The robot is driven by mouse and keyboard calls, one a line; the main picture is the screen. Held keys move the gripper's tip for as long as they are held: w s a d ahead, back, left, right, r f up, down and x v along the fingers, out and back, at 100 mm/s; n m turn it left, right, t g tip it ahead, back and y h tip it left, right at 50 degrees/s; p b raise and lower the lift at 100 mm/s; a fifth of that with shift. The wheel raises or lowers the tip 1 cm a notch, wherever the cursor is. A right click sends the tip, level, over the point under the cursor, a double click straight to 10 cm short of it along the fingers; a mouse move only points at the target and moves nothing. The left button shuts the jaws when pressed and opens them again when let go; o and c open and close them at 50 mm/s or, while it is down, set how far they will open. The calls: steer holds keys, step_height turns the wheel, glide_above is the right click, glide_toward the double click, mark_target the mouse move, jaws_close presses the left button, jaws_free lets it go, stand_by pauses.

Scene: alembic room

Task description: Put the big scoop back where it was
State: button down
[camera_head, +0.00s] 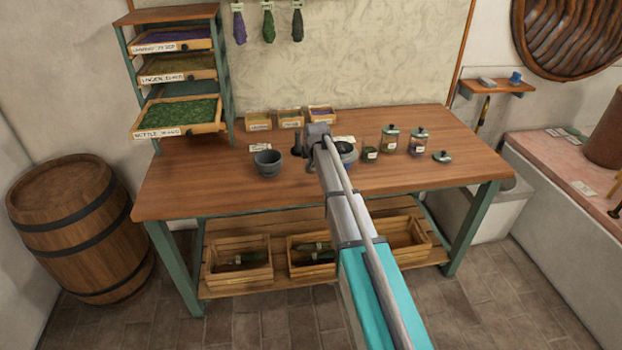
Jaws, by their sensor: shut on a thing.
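My gripper (312,158) is at the end of my arm, over the middle of the wooden workbench (205,185). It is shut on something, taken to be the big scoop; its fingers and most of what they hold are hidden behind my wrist. I cannot make out the scoop's shape. A small dark upright shape (297,143) shows just left of the wrist; I cannot tell whether it is part of the gripper or a separate thing.
A grey mortar (267,162) stands left of my gripper, a dark round dish (347,154) right of it. Glass jars (390,139) and a loose lid (442,157) stand farther right. Small boxes (290,119) line the back. A drawer rack (180,115) stands left. The front left bench top is clear.

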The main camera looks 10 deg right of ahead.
steer(key=shift+w+a+f+b, duration=0.2)
steer(key=shift+w+f+b, duration=0.15)
steer(key=shift+w+f, duration=0.25)
steer(key=shift+f, duration=0.15)
steer(key=shift+w+a+f+b, duration=0.15)
steer(key=shift+w+f+b, duration=0.1)
steer(key=shift+f+b, duration=1.7)
steer(key=shift+b, duration=0.05)
steer(key=shift+f, duration=0.15)
steer(key=c, duration=0.6)
jaws_free()
steer(key=shift+r, duration=0.2)
steer(key=p+v, duration=1.1)
steer(key=v, duration=0.1)
